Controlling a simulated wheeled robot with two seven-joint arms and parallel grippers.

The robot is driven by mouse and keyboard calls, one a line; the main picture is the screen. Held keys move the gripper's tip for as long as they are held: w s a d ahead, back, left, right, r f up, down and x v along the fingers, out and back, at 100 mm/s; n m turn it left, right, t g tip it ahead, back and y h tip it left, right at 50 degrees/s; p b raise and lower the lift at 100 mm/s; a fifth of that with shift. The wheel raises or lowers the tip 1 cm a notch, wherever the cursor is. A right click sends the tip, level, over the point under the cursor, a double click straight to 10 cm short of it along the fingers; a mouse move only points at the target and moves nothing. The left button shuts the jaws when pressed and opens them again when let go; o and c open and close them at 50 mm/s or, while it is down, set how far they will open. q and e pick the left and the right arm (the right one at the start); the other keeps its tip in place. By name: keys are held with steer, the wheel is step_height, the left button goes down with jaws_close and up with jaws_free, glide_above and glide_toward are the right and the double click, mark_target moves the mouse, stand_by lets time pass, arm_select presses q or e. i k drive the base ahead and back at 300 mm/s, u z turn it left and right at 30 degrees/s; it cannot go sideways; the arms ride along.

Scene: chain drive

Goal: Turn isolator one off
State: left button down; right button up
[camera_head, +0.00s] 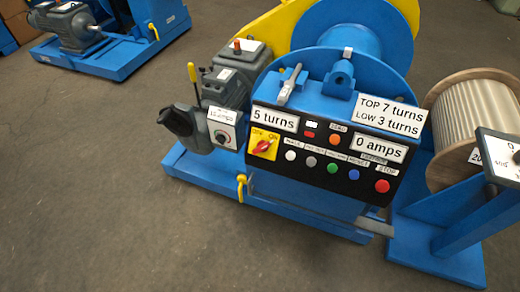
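A rotary isolator switch with a red knob (264,146) on a yellow plate (257,138) sits at the left end of the black control panel (310,178). Small lettering above the knob seems to read OFF at left and ON at right. The knob appears slanted toward the upper right, the ON side, but it is small. No number shows clearly on this switch, so I cannot confirm it is isolator one. Neither of my grippers is in view, and nothing covers the switch.
The panel has several coloured buttons, including a red one (382,186), and a sign reading 0 amps (380,149). A white dial box (222,128) stands left of it. A wooden cable reel (480,120) and another dial (514,157) are at right. The floor in front is clear.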

mark_target(262, 146)
steer(key=k, duration=0.45)
steer(key=u, duration=2)
steer(key=i, duration=0.95)
steer(key=z, duration=1.7)
